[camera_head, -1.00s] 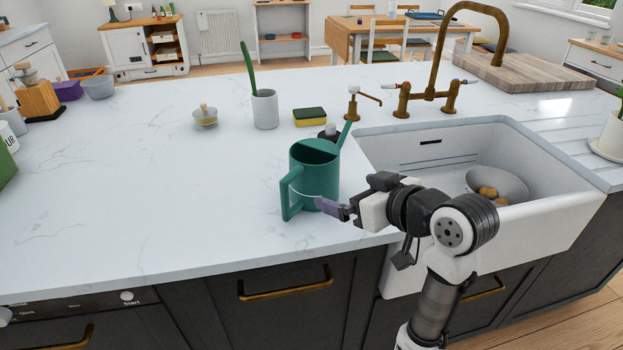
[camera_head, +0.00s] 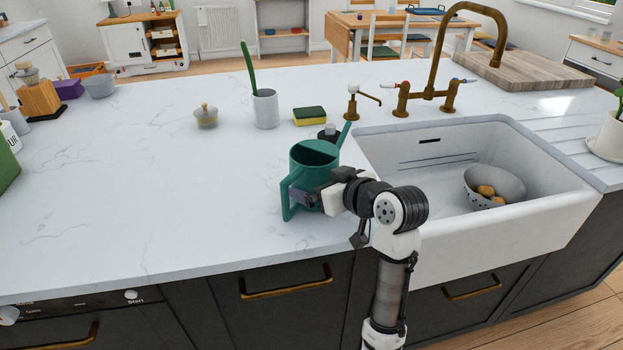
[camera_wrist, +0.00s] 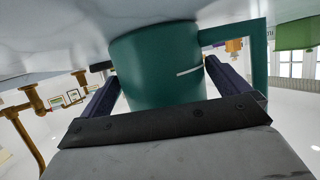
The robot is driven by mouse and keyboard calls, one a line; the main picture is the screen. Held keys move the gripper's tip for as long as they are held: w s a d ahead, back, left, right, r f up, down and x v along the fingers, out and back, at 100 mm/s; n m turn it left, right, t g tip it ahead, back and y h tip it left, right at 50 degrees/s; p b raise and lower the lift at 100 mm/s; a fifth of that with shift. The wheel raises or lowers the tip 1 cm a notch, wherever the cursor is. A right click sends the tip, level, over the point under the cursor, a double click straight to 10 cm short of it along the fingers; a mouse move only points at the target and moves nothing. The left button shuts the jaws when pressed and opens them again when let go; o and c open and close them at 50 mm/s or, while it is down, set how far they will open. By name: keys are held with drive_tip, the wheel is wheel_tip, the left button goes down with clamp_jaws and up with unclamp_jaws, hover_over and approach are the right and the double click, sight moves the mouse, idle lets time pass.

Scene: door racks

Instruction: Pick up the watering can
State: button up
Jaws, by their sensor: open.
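The teal watering can (camera_head: 315,161) stands upright on the white counter, just left of the sink. Its handle is on the left and its spout points up to the right. My gripper (camera_head: 307,197) is at the can's lower front, near the handle. In the wrist view the can's body (camera_wrist: 155,65) lies between the two dark purple fingers of my gripper (camera_wrist: 158,85), with the handle (camera_wrist: 260,60) outside the finger on the right. The fingers are open; whether either touches the can cannot be told. My wrist hides part of the can in the head view.
The white sink (camera_head: 480,215) holds a grey bowl (camera_head: 510,184) with potatoes. A brass faucet (camera_head: 430,94), a yellow-green sponge (camera_head: 309,117) and a white cup (camera_head: 265,110) stand behind the can. A dark-topped bottle (camera_head: 328,132) is close behind it.

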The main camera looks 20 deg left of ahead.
drive_tip(key=c, duration=1.2)
drive_tip(key=shift+r, duration=0.1)
drive_tip(key=shift+r, duration=0.15)
